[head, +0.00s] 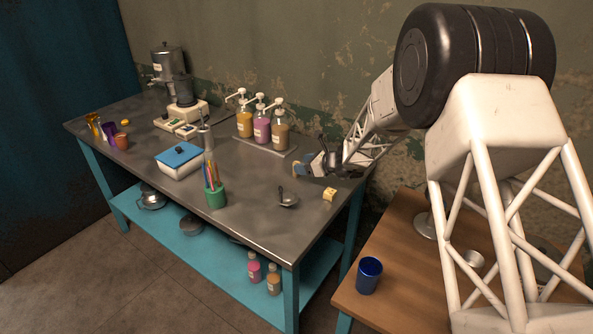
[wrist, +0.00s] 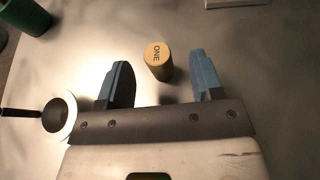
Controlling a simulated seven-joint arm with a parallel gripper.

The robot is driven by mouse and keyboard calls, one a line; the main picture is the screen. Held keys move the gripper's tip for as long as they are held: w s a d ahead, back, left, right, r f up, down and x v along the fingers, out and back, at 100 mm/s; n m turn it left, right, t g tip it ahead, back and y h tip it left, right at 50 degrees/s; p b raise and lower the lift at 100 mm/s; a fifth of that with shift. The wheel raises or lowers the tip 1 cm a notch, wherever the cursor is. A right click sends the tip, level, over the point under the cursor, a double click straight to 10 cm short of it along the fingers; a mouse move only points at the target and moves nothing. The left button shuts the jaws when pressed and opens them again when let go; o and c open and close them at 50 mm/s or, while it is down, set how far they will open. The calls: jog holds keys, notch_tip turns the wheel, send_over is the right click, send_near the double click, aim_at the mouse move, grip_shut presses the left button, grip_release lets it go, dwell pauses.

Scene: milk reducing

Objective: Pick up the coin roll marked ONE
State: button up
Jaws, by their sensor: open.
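The coin roll marked ONE (wrist: 158,62) is a short tan cylinder standing upright on the metal worktop, its label on the top face. In the wrist view it is between and slightly beyond my gripper's (wrist: 161,62) two blue fingers, with a gap on each side. The gripper is open and empty. In the head view my gripper (head: 304,167) is low over the right end of the worktop.
A small pan with a dark handle (wrist: 57,112) lies left of the gripper in the wrist view. A blue cup (head: 369,275) is on the wooden table.

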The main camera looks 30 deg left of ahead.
aim_at(292, 174)
jog(key=shift+x, duration=2.65)
jog(key=shift+s, duration=0.1)
jog(key=c, duration=1)
jog(key=shift+r, duration=0.75)
notch_tip(292, 174, up, 2)
jog(key=shift+r, duration=0.1)
jog(key=s+d, duration=0.7)
jog(key=s+d+r, duration=0.1)
jog(key=s+d, duration=0.3)
jog(key=shift+s+d+r, duration=0.1)
jog(key=shift+d+r, duration=0.05)
jog(key=shift+d, duration=0.05)
